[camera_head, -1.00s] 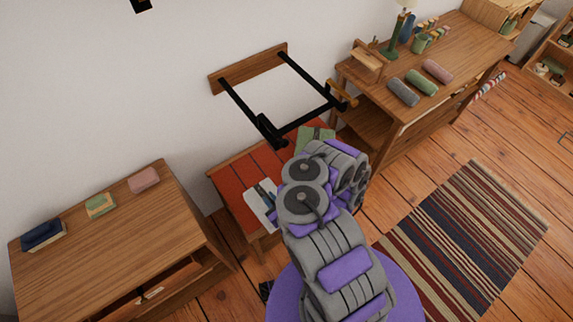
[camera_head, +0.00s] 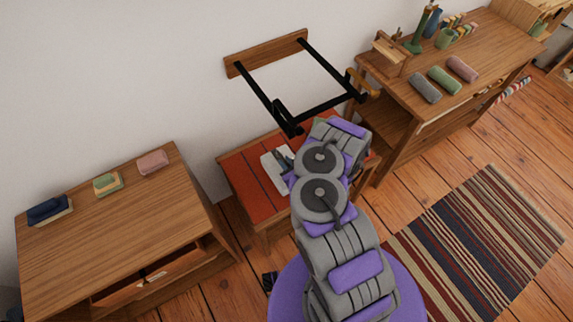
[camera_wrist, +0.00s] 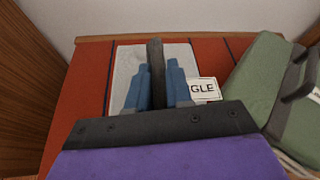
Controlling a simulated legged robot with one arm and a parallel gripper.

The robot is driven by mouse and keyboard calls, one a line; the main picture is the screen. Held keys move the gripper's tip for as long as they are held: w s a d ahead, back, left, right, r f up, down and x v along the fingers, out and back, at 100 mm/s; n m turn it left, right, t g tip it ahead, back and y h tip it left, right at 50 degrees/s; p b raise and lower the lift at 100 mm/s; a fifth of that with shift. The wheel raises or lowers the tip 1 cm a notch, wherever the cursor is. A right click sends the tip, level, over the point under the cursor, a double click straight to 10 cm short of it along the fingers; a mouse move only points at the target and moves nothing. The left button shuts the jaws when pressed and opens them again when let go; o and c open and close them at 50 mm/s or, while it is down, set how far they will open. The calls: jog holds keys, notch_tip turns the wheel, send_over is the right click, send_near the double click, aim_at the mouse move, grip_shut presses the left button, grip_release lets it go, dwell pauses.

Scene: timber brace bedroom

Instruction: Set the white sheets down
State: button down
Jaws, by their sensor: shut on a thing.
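The white sheets (camera_wrist: 128,72) are a pale, flat bundle with a dark upright grip and a white label ending in "GLE". My gripper (camera_wrist: 157,88) has its blue fingers closed on the dark grip, over the bundle. In the head view the white sheets (camera_head: 270,177) show beside my gripper (camera_head: 286,160), over the red slatted top of a low wooden bench (camera_head: 250,190). I cannot tell whether they touch the top. Part of the bundle is hidden by my fingers and arm.
A green bundle (camera_wrist: 250,75) with a dark grip lies close to the right of the sheets. A black frame (camera_head: 330,110) juts from the wall above the bench. A wooden cabinet (camera_head: 120,230) stands left, a desk (camera_head: 460,85) right. The bench's left part is bare.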

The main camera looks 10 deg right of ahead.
jog(key=shift+w+d+f, duration=0.1)
jog(key=shift+w+d, duration=0.15)
jog(key=shift+w, duration=0.8)
notch_tip(320, 180, down, 4)
jog(key=shift+w+r+b, duration=0.15)
jog(key=shift+r+b, duration=0.1)
jog(key=shift+b, duration=0.7)
jog(key=c, duration=1)
grip_release()
jog(key=shift+c, duration=0.2)
jog(key=p+v, duration=0.4)
jog(key=v, duration=0.6)
jog(key=shift+s+d+r+p, duration=0.2)
jog(key=shift+s+d+p, duration=0.1)
jog(key=shift+p, duration=0.1)
jog(key=shift+s+r, duration=0.15)
jog(key=shift+s, duration=0.55)
